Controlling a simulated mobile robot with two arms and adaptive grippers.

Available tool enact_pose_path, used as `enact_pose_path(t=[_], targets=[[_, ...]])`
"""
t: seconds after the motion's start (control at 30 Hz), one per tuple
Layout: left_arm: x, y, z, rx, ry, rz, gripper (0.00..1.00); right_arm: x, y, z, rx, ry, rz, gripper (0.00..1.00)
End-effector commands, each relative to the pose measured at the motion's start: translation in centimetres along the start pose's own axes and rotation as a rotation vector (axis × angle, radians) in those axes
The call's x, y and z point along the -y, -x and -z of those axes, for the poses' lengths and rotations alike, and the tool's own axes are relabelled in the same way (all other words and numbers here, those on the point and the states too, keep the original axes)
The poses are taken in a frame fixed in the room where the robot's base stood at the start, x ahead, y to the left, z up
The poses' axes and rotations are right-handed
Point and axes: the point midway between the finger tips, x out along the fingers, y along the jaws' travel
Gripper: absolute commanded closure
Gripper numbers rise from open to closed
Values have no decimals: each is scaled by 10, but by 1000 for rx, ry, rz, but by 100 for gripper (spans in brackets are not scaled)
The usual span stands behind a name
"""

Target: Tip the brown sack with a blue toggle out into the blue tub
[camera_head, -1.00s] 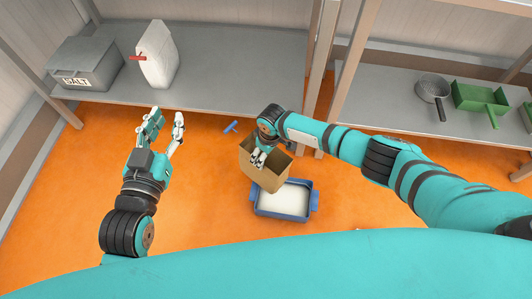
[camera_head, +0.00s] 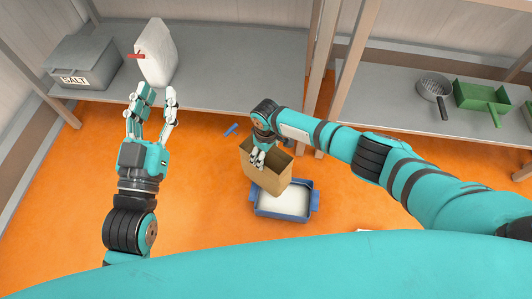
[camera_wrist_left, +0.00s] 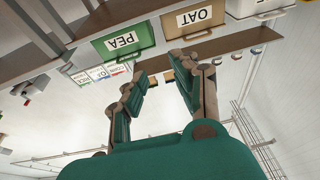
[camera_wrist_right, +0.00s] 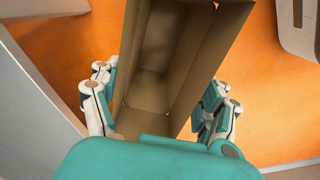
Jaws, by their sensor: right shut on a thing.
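The brown sack (camera_head: 268,176) is open at the top and held upright or nearly so over the far edge of the blue tub (camera_head: 291,215). My right gripper (camera_head: 258,159) is shut on the sack's rim. In the right wrist view the inside of the sack (camera_wrist_right: 160,70) looks bare, though its bottom is dim. White material fills the tub's floor. A blue toggle (camera_head: 231,129) shows beyond the sack, apart from its visible walls. My left gripper (camera_head: 153,93) is open and empty, in front of the left shelf.
A white sack with a red toggle (camera_head: 156,55) and a grey SALT bin (camera_head: 84,66) stand on the left shelf (camera_head: 215,85). A pan (camera_head: 433,88) and a green scoop (camera_head: 483,97) are on the right shelf.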

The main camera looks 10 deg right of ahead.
Motion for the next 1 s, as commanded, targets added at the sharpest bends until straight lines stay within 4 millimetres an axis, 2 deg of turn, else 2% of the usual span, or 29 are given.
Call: enact_pose_path(t=[0.37, 1.0], targets=[[0, 0, -1, 11, 0, 0, 71, 0, 2, 0, -1, 0, 0, 63], [10, 19, -63, 387, -9, 22, 71, 0, 16, 0, 0, 0, 0, 63]])
